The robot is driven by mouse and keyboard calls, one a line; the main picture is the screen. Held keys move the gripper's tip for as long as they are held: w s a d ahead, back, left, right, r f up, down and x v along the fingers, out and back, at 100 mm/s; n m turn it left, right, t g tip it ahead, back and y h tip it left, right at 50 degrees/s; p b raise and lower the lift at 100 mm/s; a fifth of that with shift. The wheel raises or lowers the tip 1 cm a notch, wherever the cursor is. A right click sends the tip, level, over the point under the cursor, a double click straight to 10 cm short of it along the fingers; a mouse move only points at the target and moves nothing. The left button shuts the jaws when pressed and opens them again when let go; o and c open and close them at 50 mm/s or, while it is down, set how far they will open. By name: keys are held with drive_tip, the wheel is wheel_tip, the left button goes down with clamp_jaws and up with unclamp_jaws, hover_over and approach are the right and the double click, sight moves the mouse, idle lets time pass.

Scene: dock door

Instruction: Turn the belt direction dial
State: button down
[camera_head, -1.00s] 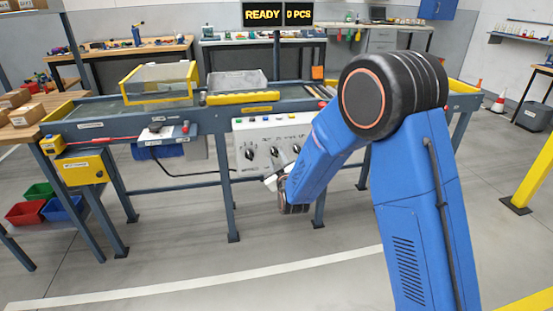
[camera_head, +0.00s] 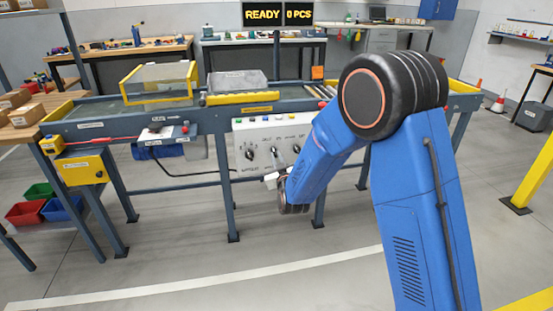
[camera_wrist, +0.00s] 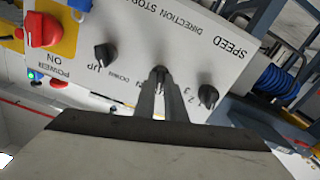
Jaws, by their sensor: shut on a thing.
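The white control panel (camera_head: 270,141) on the front of the conveyor carries three black dials in a row. In the wrist view the panel (camera_wrist: 185,45) appears upside down, with DIRECTION and SPEED lettering. The middle dial, which I take as the belt direction dial (camera_wrist: 158,71), is between my gripper's fingertips (camera_wrist: 160,82). My gripper is shut on it, and the fingers hide part of the knob and its markings.
In the wrist view, another dial (camera_wrist: 105,55) and the speed dial (camera_wrist: 208,96) stand close on either side. A red knob (camera_wrist: 43,30) sits on a yellow plate. A grey tray (camera_head: 238,82) rests on the conveyor. The floor before the conveyor is clear.

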drive_tip(key=m, duration=0.4)
drive_tip(key=shift+m, duration=0.3)
drive_tip(key=m, duration=0.4)
drive_tip(key=shift+m, duration=0.3)
drive_tip(key=c, duration=1.8)
unclamp_jaws()
drive_tip(key=v, duration=1.7)
drive_tip(key=shift+s+d+r, duration=0.1)
drive_tip(key=shift+s, duration=0.15)
